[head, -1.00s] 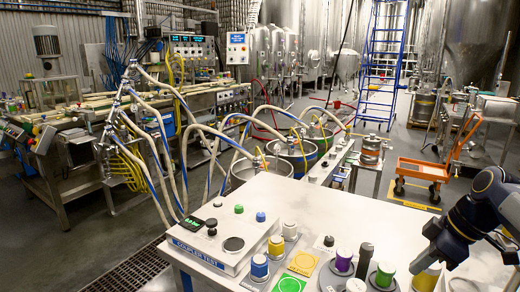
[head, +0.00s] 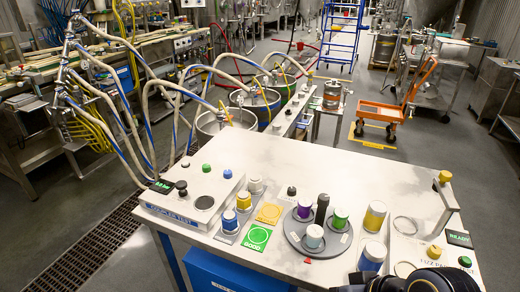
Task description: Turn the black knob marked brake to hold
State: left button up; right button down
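A small black knob (head: 291,190) stands on the white table just behind the grey round turntable (head: 295,240). Another black knob (head: 181,187) sits on the coupler test panel (head: 168,205) at the left end. I cannot read the word brake on or beside either knob. Dark rounded links of my own arm show at the bottom right edge, well in front of both knobs. No gripper fingers of mine can be made out.
Purple, white and green capped cans and a tall black post (head: 322,208) stand on the turntable. Yellow and blue cans (head: 375,216) (head: 372,257) stand to its right. A ready panel (head: 459,239) and bracket (head: 446,195) are at the right end. The table's back middle is clear.

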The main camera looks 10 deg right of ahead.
aim_at(291, 191)
jog(key=i+j+z, duration=0.25)
jog(key=i+j, duration=0.6)
